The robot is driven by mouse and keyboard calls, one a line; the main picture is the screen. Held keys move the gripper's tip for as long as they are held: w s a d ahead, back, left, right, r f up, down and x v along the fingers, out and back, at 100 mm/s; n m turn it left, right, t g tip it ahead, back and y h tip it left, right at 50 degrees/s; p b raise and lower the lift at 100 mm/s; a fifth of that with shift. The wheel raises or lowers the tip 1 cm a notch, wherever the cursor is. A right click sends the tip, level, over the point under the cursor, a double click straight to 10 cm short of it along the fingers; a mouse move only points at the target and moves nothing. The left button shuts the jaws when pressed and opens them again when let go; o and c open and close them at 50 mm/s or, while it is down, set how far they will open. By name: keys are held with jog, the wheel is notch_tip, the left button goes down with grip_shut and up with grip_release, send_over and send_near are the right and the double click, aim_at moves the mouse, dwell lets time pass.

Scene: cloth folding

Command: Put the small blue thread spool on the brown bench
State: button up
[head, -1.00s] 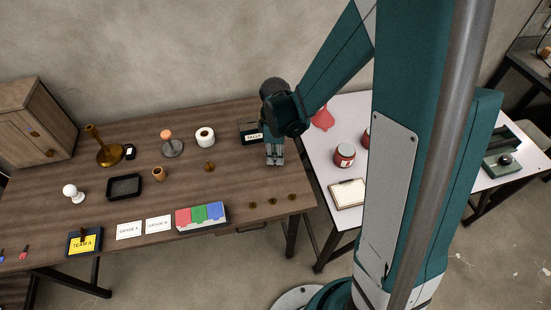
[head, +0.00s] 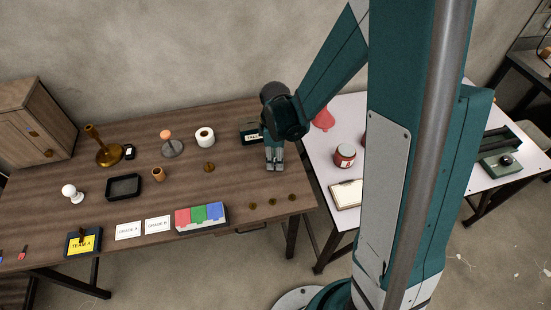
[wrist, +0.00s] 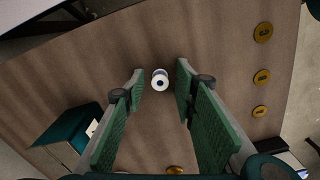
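The small spool (wrist: 160,79) shows end-on in the wrist view, with a pale rim and a blue ring around a dark centre. It appears to stand on the brown bench (wrist: 200,35), whose top also shows in the head view (head: 140,205). My gripper (wrist: 160,84) is open, its green-padded fingers on either side of the spool, with a visible gap on each side. In the head view my gripper (head: 274,168) points down over the right end of the bench, and I cannot make out the spool there.
A dark green box (head: 251,133) stands close beside my gripper. Several round brass discs (head: 272,202) lie along the front right edge. A red, green and blue card holder (head: 201,215) is at the front. The white table (head: 325,150) stands to the right.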

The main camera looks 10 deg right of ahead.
jog(key=shift+r, duration=0.25)
notch_tip(320, 180, up, 12)
jog(key=p, duration=0.2)
dwell(0.7)
dwell(0.7)
jog(key=s+d+r+m+t, duration=0.3)
jog(key=s+r+m, duration=0.4)
jog(key=s+r, duration=0.1)
jog(key=s+d+r+m+t, duration=0.3)
jog(key=s+r+m+t, duration=0.1)
jog(key=s+r+m, duration=0.3)
jog(key=shift+v, duration=1.95)
